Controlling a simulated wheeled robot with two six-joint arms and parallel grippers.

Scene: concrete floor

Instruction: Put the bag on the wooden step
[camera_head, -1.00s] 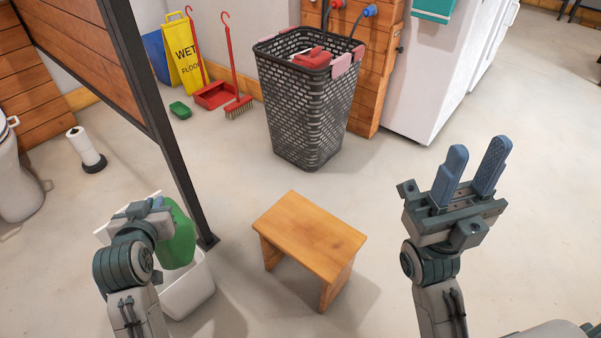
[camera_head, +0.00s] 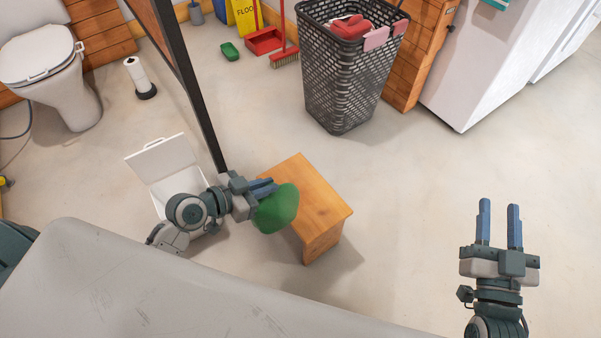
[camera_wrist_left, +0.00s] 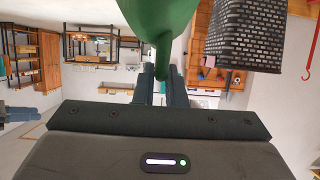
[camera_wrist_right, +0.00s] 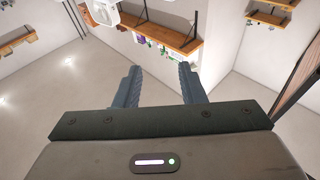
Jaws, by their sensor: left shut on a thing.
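The green bag (camera_head: 275,210) hangs from my left gripper (camera_head: 264,187), whose fingers are shut on its narrow neck. The left wrist view also shows the bag (camera_wrist_left: 160,22) between the fingertips. In the head view the bag overlaps the left edge of the wooden step (camera_head: 318,190); I cannot tell whether it touches the step. The step is a small stool with a flat, bare top. My right gripper (camera_head: 499,222) is open and empty, out over the floor to the right of the step. Its fingers are also apart in the right wrist view (camera_wrist_right: 158,82).
A white bin (camera_head: 165,160) with its lid up stands left of the step, partly behind my left arm. A dark post (camera_head: 200,105) rises just behind. A black laundry basket (camera_head: 345,85) stands farther back. The floor right of the step is clear.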

